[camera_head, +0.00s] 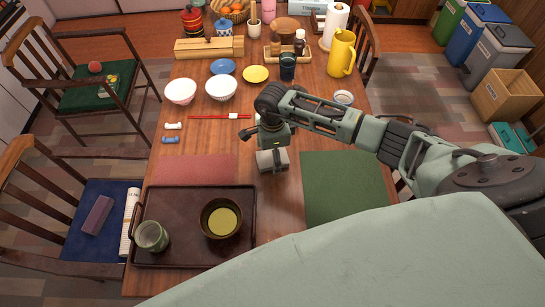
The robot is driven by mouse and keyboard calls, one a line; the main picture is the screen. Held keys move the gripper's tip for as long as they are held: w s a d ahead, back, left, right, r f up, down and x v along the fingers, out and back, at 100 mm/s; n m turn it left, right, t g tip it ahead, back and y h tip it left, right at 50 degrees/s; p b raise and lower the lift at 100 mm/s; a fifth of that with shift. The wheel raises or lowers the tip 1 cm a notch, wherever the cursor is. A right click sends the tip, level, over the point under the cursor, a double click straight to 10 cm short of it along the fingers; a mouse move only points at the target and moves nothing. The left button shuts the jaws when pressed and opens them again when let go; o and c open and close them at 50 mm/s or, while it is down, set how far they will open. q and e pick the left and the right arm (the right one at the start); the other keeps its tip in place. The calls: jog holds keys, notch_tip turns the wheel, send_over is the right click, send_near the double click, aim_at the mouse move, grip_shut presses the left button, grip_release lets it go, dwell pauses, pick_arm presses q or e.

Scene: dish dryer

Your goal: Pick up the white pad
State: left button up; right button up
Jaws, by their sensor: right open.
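A pale, whitish-grey block (264,161), which looks like the white pad, lies on the wooden table between a red mat and a green mat. My right gripper (272,150) comes in from the right and points down right over it. Its jaws are open, and a dark finger covers part of the block. I cannot tell whether the fingers touch it. My left gripper is out of view.
A dark tray (185,257) with a bowl (221,218) and a green cup (151,236) stands at the front left. Red chopsticks (207,117) and white bowls lie behind left. A yellow pitcher (341,54) stands at the back right. The green mat (343,188) is clear.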

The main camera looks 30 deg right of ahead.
jog(key=c, duration=1.2)
jog(key=shift+o, duration=0.2)
jog(key=shift+r, duration=0.15)
jog(key=shift+r, duration=0.25)
jog(key=r, duration=0.1)
jog(key=r+b, duration=0.1)
jog(key=d+r, duration=0.1)
jog(key=shift+s+r, duration=0.3)
jog(key=shift+r, duration=0.05)
jog(key=s+d+r+b, duration=0.2)
jog(key=s+d+r, duration=0.4)
jog(key=s+d, duration=0.1)
jog(key=shift+s+d+r, duration=0.2)
jog(key=shift+s+r, duration=0.1)
